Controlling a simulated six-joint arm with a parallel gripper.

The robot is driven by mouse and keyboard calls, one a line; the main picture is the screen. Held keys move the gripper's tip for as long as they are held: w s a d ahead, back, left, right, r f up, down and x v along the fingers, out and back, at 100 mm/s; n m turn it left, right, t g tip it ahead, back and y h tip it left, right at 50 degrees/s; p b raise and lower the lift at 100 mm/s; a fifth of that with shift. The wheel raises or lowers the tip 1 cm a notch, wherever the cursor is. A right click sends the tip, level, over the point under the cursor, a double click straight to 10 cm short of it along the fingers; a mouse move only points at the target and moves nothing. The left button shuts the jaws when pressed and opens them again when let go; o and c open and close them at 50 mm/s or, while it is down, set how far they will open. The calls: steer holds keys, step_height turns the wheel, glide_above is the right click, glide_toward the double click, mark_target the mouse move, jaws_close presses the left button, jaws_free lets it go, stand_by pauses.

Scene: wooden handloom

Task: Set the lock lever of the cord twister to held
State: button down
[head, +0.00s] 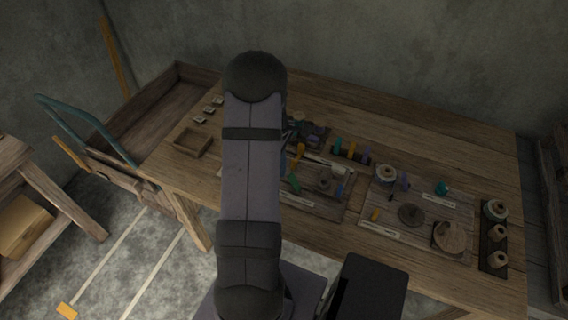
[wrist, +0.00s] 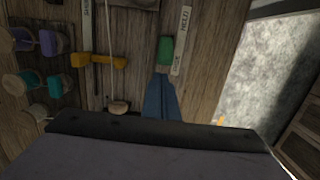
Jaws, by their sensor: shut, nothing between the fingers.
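In the wrist view a green lever grip (wrist: 165,50) lies beside a pale label strip (wrist: 182,40). The strip reads HELD at its upper end, with a second word, too small to be sure of, at its lower end. The grip lies nearer the lower word. My gripper (wrist: 161,76) has blue fingers that are shut and empty, with their tips at the lower end of the green grip. I cannot tell whether they touch it.
A yellow crosspiece (wrist: 98,60) with a pale cord stands left of the lever, near a small round weight (wrist: 118,107). Spools (wrist: 50,43) stand further left. In the head view, a second board (head: 430,225) lies to the right and a wooden tray (head: 192,141) to the left.

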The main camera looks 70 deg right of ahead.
mark_target(290, 174)
steer(key=shift+s+r, duration=0.2)
steer(key=shift+s, duration=0.25)
steer(key=shift+s+r+t, duration=0.25)
steer(key=shift+s+t, duration=0.25)
steer(key=shift+t, duration=0.1)
steer(key=shift+s, duration=0.1)
steer(key=shift+s+r+t, duration=0.2)
steer(key=shift+s+t, duration=0.5)
steer(key=shift+t, duration=0.2)
steer(key=shift+s+r+b, duration=0.15)
steer(key=shift+s+b, duration=0.6)
steer(key=shift+s, duration=0.05)
steer(key=shift+s+r+b, duration=0.1)
steer(key=shift+s+b, duration=0.6)
steer(key=shift+s, duration=0.1)
steer(key=shift+w+r, duration=0.1)
steer(key=shift+r, duration=0.05)
steer(key=shift+r+p, duration=0.65)
steer(key=shift+r, duration=0.05)
